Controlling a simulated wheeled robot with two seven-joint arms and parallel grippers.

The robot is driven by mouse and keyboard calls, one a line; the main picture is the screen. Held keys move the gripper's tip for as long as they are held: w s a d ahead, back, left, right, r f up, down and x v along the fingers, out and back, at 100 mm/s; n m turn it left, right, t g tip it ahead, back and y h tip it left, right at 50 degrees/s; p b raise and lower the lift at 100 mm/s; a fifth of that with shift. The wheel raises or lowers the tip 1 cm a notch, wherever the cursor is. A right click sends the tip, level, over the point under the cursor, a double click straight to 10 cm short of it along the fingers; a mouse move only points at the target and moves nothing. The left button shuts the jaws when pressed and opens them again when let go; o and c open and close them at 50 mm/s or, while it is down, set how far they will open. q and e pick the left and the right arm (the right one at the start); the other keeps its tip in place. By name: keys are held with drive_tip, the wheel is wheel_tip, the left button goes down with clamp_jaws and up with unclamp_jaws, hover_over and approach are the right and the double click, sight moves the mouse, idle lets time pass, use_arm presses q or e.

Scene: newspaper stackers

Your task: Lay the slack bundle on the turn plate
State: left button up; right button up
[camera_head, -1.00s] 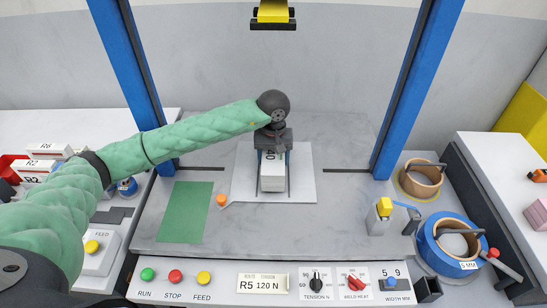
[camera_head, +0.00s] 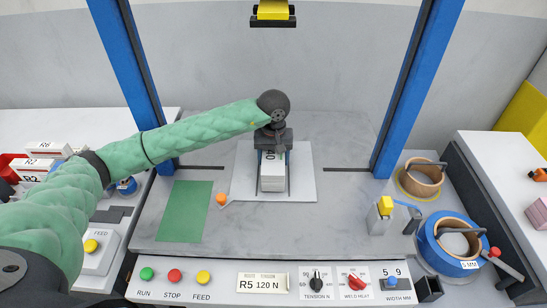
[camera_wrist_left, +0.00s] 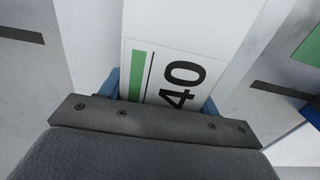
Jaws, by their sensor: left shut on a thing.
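The bundle (camera_head: 272,178) is a white block with a green stripe and a "40" label on top. It is over the light grey turn plate (camera_head: 303,189) in the middle of the machine table. My left gripper (camera_head: 273,154) is above the back part of the bundle and shut on it. In the left wrist view the bundle's labelled top (camera_wrist_left: 168,75) shows between the blue fingers of the gripper (camera_wrist_left: 160,95). I cannot tell whether the bundle's underside touches the plate. My right gripper is not in view.
A green mat (camera_head: 185,212) and an orange knob (camera_head: 221,199) are left of the plate. Blue posts (camera_head: 415,90) flank the table. A tape reel (camera_head: 450,240) and a yellow-topped device (camera_head: 384,210) are at right. White labelled bundles (camera_head: 40,165) are at left.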

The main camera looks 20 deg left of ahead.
use_arm(q)
drive_tip(key=shift+f+b, duration=0.3)
drive_tip(key=shift+b, duration=0.1)
drive_tip(key=o, duration=1.8)
drive_tip(key=shift+o, duration=0.2)
drive_tip(key=shift+f, duration=0.1)
